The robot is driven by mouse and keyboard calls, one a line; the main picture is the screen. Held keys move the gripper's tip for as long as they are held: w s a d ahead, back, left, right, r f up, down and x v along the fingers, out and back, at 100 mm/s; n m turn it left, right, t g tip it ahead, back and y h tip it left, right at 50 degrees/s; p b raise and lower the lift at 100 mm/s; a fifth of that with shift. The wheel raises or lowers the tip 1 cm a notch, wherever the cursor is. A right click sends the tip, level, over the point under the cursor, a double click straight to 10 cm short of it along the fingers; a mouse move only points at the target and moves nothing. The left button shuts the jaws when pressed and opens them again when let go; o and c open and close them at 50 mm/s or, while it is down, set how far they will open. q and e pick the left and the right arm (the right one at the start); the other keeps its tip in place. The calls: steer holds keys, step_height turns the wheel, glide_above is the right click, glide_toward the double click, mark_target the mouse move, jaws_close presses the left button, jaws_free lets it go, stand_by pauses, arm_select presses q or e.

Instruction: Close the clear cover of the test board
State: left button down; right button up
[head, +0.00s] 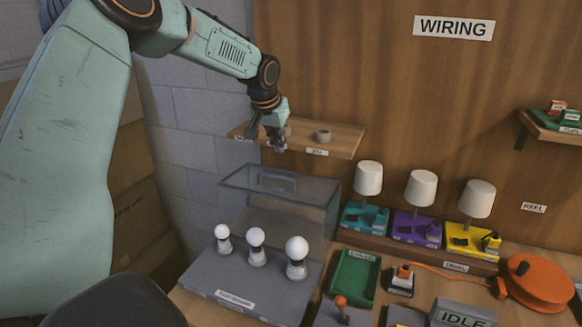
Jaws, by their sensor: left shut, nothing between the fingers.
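The test board (205,275) is a grey slab at the lower middle, with three white round bulbs standing on it: a left bulb (222,232), a middle bulb (256,237) and a right bulb (297,246). Its clear cover (318,196) is a see-through box with a handle on its upper face. It stands raised at the board's back edge, behind the bulbs, so the bulbs are uncovered. My left gripper (275,143) is shut and empty, pointing down. In the picture it is above the cover, in front of the small wall shelf, apart from the cover. My right gripper is out of view.
The wall shelf (345,140) carries a small ring. Three lamps on teal, purple and yellow bases stand in a row right of the cover. A green tray (355,278), an orange reel (538,280) and an IDLE sign (463,314) lie at the right.

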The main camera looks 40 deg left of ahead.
arm_select(q)
glide_above(282, 186)
steer(key=f, duration=0.8)
steer(key=shift+s+d+f, duration=0.2)
steer(key=shift+s+d, duration=0.05)
steer(key=shift+d, duration=0.05)
steer(key=shift+w+a+f, duration=0.2)
steer(key=shift+f, duration=0.25)
steer(key=shift+w+d, duration=0.1)
steer(key=shift+d, duration=0.05)
steer(key=shift+d, duration=0.1)
steer(key=shift+a+f, duration=0.1)
steer(key=shift+a, duration=0.2)
